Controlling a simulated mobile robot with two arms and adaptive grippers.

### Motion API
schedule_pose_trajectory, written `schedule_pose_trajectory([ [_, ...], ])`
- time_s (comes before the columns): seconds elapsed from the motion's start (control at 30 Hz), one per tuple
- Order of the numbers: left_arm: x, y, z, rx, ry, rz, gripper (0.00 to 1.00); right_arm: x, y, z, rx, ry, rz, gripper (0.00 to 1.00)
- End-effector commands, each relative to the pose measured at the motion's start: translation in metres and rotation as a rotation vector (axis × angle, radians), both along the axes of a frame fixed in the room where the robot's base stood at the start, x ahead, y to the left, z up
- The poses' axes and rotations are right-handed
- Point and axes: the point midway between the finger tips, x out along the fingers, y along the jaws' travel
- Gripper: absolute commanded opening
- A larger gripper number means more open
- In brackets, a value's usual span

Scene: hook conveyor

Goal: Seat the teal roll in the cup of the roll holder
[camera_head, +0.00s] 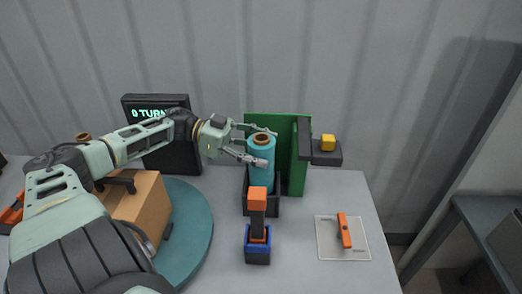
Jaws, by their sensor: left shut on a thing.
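The teal roll (261,165) stands upright at the cup of the roll holder (266,207), a dark cup in front of a green panel. Its lower end is inside or behind the cup's front wall; I cannot tell whether it rests on the bottom. My left gripper (262,146) reaches in from the left and is shut on the upper part of the roll. The roll's top with its brown core shows above the fingers. My right gripper is not in view.
A green panel (284,125) stands behind the roll. An orange-handled tool in a blue stand (257,247) is in front. An orange tool (344,230) lies on a white mat at right. A cardboard box (143,205) sits on a teal turntable (196,242) at left. A dark display stands behind it.

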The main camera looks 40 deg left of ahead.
Motion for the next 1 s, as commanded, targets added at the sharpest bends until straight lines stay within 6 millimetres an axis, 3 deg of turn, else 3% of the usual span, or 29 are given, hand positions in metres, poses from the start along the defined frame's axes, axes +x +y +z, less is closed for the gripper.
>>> schedule_pose_trajectory([
  [1.0,0.0,-0.001,-0.021,-0.008,0.0,0.0,0.03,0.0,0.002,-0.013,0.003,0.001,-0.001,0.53],
])
